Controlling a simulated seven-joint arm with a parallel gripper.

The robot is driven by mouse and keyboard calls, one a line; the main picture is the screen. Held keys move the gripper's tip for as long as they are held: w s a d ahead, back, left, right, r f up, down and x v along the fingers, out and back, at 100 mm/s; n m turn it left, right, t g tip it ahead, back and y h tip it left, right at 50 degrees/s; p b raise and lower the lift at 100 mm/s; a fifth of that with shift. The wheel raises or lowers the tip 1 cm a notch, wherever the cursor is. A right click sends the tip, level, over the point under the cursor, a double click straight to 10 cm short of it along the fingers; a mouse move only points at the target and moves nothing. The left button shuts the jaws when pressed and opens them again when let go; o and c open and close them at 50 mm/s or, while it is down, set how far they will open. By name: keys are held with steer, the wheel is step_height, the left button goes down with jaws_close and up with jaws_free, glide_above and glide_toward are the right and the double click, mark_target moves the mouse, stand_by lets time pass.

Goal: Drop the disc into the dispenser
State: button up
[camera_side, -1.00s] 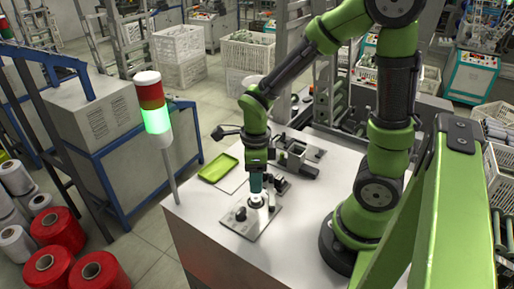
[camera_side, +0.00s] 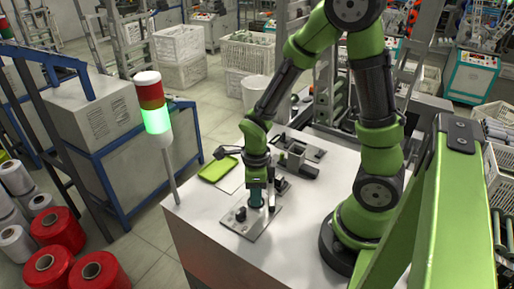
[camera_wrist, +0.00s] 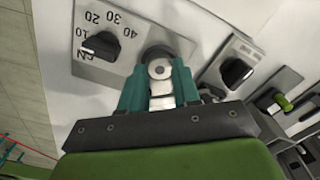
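My gripper (camera_side: 256,203) points down at the metal plate (camera_side: 240,222) near the table's front left. In the wrist view its teal fingers (camera_wrist: 160,78) stand on both sides of a small pale round piece (camera_wrist: 160,68) with a dark hole in its middle. This may be the disc, but I cannot tell for sure. A dark round part shows just behind it. I cannot tell whether the fingers press on the piece or only surround it. In the side view the fingers hide it. I cannot single out the dispenser.
The plate carries a black dial knob (camera_wrist: 100,46) with numbers, close to the fingers. Another knob (camera_wrist: 236,73) and a green-tipped switch (camera_wrist: 284,103) are to the right. A signal tower (camera_side: 154,108) glows green. The table's front is bare.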

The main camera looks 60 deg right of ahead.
steer(key=shift+c, duration=1.2)
steer(key=shift+r, duration=2.55)
steer(key=shift+s+d+r, duration=0.4)
steer(key=shift+s+d, duration=0.2)
steer(key=shift+d, duration=2.45)
steer(key=shift+s+d+r, duration=0.45)
steer(key=shift+s+d, duration=0.15)
steer(key=shift+d, duration=2.4)
steer(key=shift+s+d+r, duration=0.4)
steer(key=shift+s+d, duration=0.2)
steer(key=shift+d, duration=2.45)
steer(key=shift+f, duration=0.55)
